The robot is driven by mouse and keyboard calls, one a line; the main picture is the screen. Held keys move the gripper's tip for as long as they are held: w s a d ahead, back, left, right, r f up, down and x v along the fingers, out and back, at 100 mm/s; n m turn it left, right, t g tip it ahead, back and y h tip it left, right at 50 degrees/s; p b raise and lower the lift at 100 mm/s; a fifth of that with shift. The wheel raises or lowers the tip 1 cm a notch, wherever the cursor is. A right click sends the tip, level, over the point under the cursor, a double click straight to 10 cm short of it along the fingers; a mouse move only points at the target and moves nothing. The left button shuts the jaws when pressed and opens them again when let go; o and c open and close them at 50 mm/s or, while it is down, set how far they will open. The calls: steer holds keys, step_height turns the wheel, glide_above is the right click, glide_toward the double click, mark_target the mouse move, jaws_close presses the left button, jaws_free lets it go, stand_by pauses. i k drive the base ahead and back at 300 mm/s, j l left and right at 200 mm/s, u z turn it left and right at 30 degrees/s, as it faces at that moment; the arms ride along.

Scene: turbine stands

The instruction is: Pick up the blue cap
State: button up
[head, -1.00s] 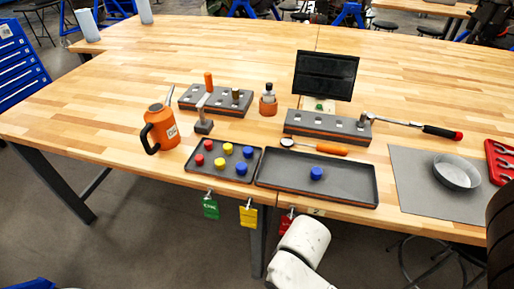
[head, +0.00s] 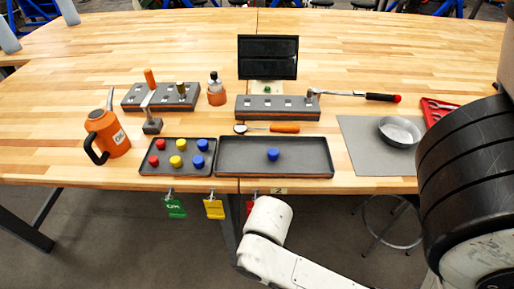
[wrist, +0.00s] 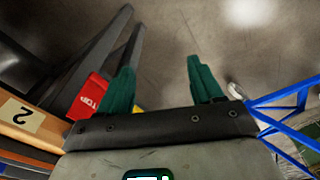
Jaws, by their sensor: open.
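A single blue cap (head: 272,154) sits in the larger dark tray (head: 310,169) near the table's front edge in the head view. Two more blue caps (head: 202,145) (head: 198,162) sit in the smaller dark tray (head: 147,171) to its left, with red and yellow caps. My gripper (wrist: 165,75) shows in the wrist view with its two green fingers apart and nothing between them. It faces the floor beside the table edge, away from the caps. In the head view my white arm is below the table's front edge, and the fingers are not seen there.
An orange oil can (head: 108,138) stands left of the trays. A grey socket block (head: 277,108) and an orange-handled tool (head: 284,127) lie behind the larger tray. A metal bowl (head: 399,131) rests on a grey mat (head: 362,158) at right. Tags hang from the front edge, including a red one (wrist: 88,98).

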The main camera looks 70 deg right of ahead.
mark_target(272, 153)
steer(key=u, duration=2.45)
steer(key=i+j+z, duration=0.1)
steer(key=i+j, duration=0.2)
steer(key=i, duration=0.2)
steer(key=z, duration=3.75)
steer(key=i+j+z, duration=0.25)
steer(key=j, duration=0.25)
steer(key=j+z, duration=0.3)
steer(key=j, duration=0.15)
